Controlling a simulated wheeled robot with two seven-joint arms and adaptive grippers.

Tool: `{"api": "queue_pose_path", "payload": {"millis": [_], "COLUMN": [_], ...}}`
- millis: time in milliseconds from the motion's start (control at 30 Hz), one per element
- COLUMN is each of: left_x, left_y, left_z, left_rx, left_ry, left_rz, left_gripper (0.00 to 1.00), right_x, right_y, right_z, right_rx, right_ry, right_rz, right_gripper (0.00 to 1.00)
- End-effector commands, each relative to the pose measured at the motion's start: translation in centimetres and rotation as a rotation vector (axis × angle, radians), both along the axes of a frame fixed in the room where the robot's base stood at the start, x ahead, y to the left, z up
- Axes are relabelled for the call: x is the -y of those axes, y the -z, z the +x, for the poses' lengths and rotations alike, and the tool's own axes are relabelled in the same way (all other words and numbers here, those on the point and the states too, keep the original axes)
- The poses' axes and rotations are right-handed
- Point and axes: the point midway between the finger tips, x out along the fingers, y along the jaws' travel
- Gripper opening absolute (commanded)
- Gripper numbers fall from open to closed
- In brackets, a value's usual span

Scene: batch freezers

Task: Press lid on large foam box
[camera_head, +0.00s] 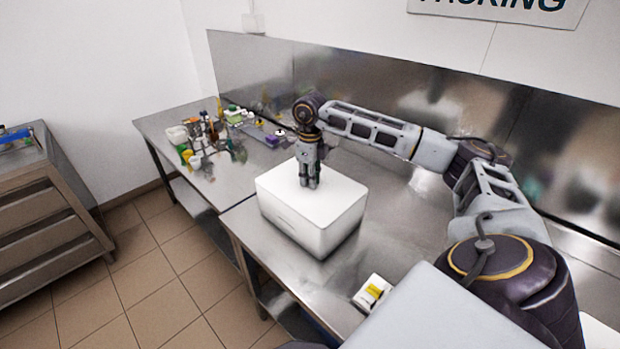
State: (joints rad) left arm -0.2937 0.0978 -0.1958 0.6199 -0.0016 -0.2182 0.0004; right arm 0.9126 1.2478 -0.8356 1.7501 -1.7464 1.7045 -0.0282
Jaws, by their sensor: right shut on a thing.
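The large white foam box (300,232) stands upright on the steel table, near its front edge. Its white lid (325,196) lies flat on top, and a faint seam shows along the front side. My right gripper (309,184) points straight down at the upper middle of the lid. Its fingers are close together, shut, with the tips at the lid's top surface; the exact grip at the tips is too small to see. My left gripper is not in view.
The steel table (400,245) is mostly bare right of the box. A small white box with a yellow patch (373,293) lies near the front edge. Several small bottles and containers (205,135) crowd the left table. A steel backsplash (400,95) runs behind.

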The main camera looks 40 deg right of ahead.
Motion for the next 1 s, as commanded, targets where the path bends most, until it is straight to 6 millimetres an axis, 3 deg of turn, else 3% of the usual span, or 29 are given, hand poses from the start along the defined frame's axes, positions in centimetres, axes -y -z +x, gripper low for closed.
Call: {"api": "queue_pose_path", "payload": {"millis": [700, 733, 900, 1000], "left_x": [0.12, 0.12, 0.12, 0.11], "left_y": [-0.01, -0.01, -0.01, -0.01], "left_z": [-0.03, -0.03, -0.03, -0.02], "left_rx": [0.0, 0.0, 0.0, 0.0], "left_ry": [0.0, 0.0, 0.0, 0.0], "left_rz": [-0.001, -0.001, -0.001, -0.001], "left_gripper": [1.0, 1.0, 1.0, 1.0], "right_x": [0.0, 0.0, 0.0, 0.0], "right_y": [0.1, 0.1, 0.1, 0.09], "right_z": [0.0, 0.0, 0.0, 0.0], "right_rx": [0.0, 0.0, 0.0, 0.0], "right_ry": [0.002, 0.002, 0.002, 0.002], "right_rz": [0.0, 0.0, 0.0, 0.0], "right_gripper": [0.01, 0.19, 0.41, 0.42]}}
